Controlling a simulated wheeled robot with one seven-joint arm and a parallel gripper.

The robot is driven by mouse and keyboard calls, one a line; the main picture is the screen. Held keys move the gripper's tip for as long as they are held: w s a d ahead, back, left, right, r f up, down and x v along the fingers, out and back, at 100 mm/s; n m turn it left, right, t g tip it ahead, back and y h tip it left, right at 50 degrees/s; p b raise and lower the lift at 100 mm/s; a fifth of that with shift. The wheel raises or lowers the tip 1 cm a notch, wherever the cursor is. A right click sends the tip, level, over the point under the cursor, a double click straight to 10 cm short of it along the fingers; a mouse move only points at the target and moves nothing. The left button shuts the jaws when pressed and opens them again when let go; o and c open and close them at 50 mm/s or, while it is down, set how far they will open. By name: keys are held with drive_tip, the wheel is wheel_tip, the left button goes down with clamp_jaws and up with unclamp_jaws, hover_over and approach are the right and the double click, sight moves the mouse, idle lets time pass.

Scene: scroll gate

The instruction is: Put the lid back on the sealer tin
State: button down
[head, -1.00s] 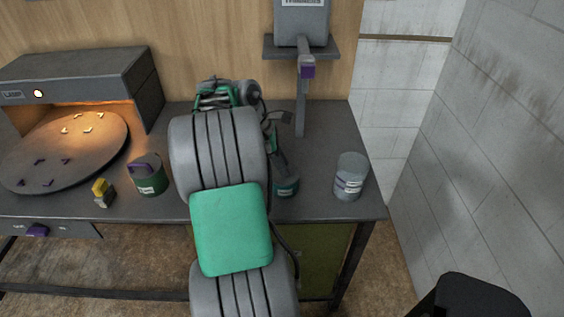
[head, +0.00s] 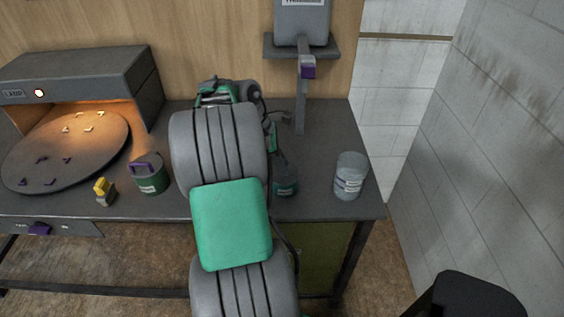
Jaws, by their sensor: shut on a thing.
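A small dark green tin (head: 285,187) with a pale label stands on the bench, partly hidden by my arm, and may be the sealer tin. My gripper (head: 282,163) points down just above it, mostly hidden behind my arm. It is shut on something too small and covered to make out. No lid can be told apart there, and I cannot tell whether gripper and tin touch. A larger green tin (head: 150,179) with a purple handle on top stands upright to the left. A pale grey labelled tin (head: 350,176) stands to the right.
A yellow-topped small block (head: 104,191) sits near the bench's front edge. A lit oven with a round plate (head: 66,160) holding several small brackets is at left. A grey dispenser (head: 302,22) with a purple-tipped lever hangs at the back. Bench (head: 328,130) behind the grey tin is clear.

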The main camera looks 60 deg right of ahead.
drive_tip(key=shift+r+p, duration=0.3)
drive_tip(key=shift+p, duration=0.3)
idle(0.4)
drive_tip(key=shift+a+f+p, duration=0.1)
drive_tip(key=shift+f+p, duration=0.05)
drive_tip(key=shift+p, duration=0.2)
drive_tip(key=shift+p, duration=0.55)
idle(0.3)
idle(0.5)
drive_tip(key=c, duration=1.1)
unclamp_jaws()
drive_tip(key=shift+o, duration=0.7)
drive_tip(key=o, duration=0.4)
drive_tip(key=shift+c, duration=0.2)
